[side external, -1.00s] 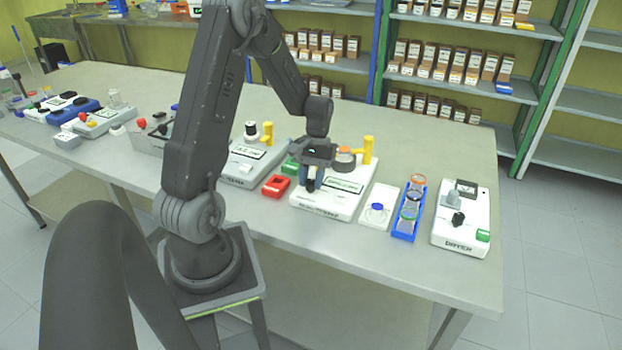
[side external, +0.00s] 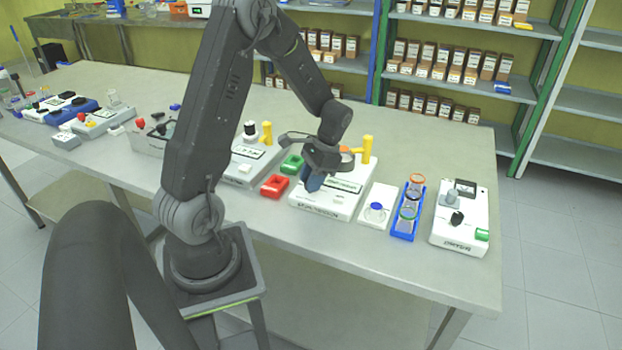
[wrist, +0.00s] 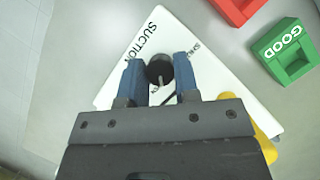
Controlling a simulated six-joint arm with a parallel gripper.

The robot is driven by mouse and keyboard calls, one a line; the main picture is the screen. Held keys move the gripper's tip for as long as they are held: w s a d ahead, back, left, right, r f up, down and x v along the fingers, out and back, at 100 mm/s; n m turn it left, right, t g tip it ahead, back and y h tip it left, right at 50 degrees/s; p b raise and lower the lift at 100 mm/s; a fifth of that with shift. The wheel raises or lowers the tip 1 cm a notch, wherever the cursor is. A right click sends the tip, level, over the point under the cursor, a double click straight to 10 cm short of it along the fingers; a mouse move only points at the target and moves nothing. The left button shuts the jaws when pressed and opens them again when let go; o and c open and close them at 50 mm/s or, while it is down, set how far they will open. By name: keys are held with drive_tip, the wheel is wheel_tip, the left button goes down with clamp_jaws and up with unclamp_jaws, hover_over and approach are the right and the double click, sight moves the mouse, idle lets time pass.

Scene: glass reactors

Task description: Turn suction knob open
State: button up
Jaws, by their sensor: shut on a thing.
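The suction device is a white box (side external: 342,196) on the bench. In the wrist view its panel (wrist: 139,48) reads "SUCTION", and the round black suction knob (wrist: 158,69) has a light pointer mark toward the bottom of the picture. My gripper (wrist: 159,70) has its blue fingers on either side of the knob and is shut on it. In the side external view my gripper (side external: 313,184) is tilted over the front of the white box and hides the knob. My gripper covers the lower part of the panel in the wrist view.
A red block (side external: 275,186) and a green block (side external: 291,164) lie left of the device; the green one reads "GOOD" in the wrist view (wrist: 287,50). A yellow post (side external: 367,149) stands at its back. A blue rack (side external: 405,230) and the dryer (side external: 461,234) are to the right.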

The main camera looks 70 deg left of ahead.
drive_tip(key=shift+m, duration=0.5)
drive_tip(key=o, duration=0.9)
drive_tip(key=v, duration=1.3)
drive_tip(key=shift+w+d+r, duration=0.1)
drive_tip(key=shift+d+r, duration=0.15)
drive_tip(key=shift+r, duration=0.15)
drive_tip(key=s+d+r+t, duration=0.2)
drive_tip(key=s+d+t, duration=0.1)
drive_tip(key=d, duration=0.4)
drive_tip(key=s+d+r+t, duration=0.3)
drive_tip(key=s+d, duration=0.2)
drive_tip(key=d, duration=0.2)
drive_tip(key=s+d+r+t, duration=0.2)
drive_tip(key=s+d+t, duration=0.2)
drive_tip(key=d, duration=0.3)
drive_tip(key=shift+s+d+r, duration=0.15)
drive_tip(key=shift+s+r, duration=0.05)
drive_tip(key=shift+s, duration=0.15)
